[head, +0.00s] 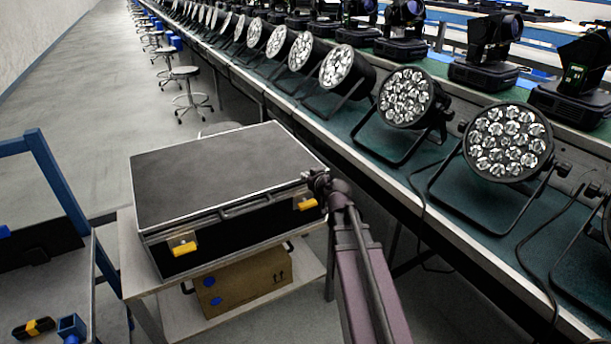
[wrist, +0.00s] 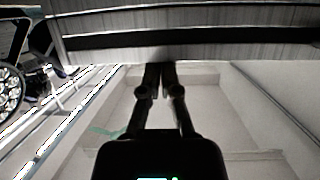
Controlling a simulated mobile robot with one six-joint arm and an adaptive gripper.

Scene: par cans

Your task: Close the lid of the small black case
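The black case (head: 215,245) with silver edges sits on a light-topped stand. Its lid (head: 220,170) lies flat over the body, and I see no gap along the front seam. A dark handle and two yellow latches (head: 183,244) are on the front; whether the latches are fastened I cannot tell. My gripper (head: 316,180) is at the case's right front corner, close to the lid edge. In the wrist view, the fingers of my gripper (wrist: 160,72) are together with nothing seen between them, just by the case edge (wrist: 190,52). Contact is unclear.
A cardboard box (head: 240,280) is on the stand's lower shelf. A long green-topped bench (head: 390,170) with several par cans (head: 508,143) runs along the right. A blue-framed cart (head: 60,185) is at left. Stools (head: 186,85) line the bench behind; the floor left of them is clear.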

